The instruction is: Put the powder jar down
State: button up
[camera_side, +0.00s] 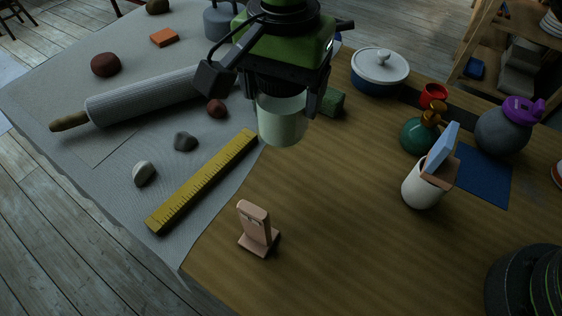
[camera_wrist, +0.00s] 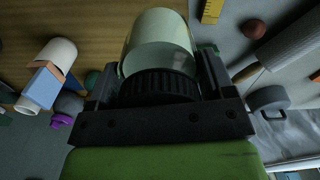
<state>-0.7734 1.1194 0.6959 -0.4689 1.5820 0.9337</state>
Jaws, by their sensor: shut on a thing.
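The powder jar (camera_side: 282,122) is a pale greenish, see-through jar, upright between the fingers of my gripper (camera_side: 285,103). In the wrist view the jar (camera_wrist: 160,42) shows with a dark ribbed lid (camera_wrist: 158,86) at its near end. The fingers of my gripper (camera_wrist: 160,80) are shut on it from both sides. The jar is over the wooden table (camera_side: 330,190), near the edge of the grey cloth (camera_side: 110,160). I cannot tell whether its base touches the table. The gripper hides its upper part in the side view.
A yellow ruler (camera_side: 203,180) and a rolling pin (camera_side: 145,98) lie left on the cloth. A green block (camera_side: 333,101) is close right of the jar. A pink stand (camera_side: 257,228) is in front; a white cup (camera_side: 420,190) is right. Bare wood lies between them.

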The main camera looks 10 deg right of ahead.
notch_tip(320, 180, down, 10)
jog(key=shift+a+r, duration=0.1)
dwell(0.4)
jog(key=o, duration=1.2)
jog(key=shift+c, duration=0.2)
notch_tip(320, 180, up, 12)
jog(key=shift+r, duration=0.1)
jog(key=s+d+r+n+t+y, duration=0.2)
jog(key=s+d+r+t, duration=0.1)
jog(key=d+r, duration=1.4)
jog(key=s+d+f+n+t, duration=0.1)
jog(key=s+d+f+t, duration=0.2)
jog(key=s+d, duration=0.8)
jog(key=s+t, duration=0.1)
jog(key=s, duration=0.2)
jog(key=shift+s+d, duration=0.25)
jog(key=shift+d, duration=0.05)
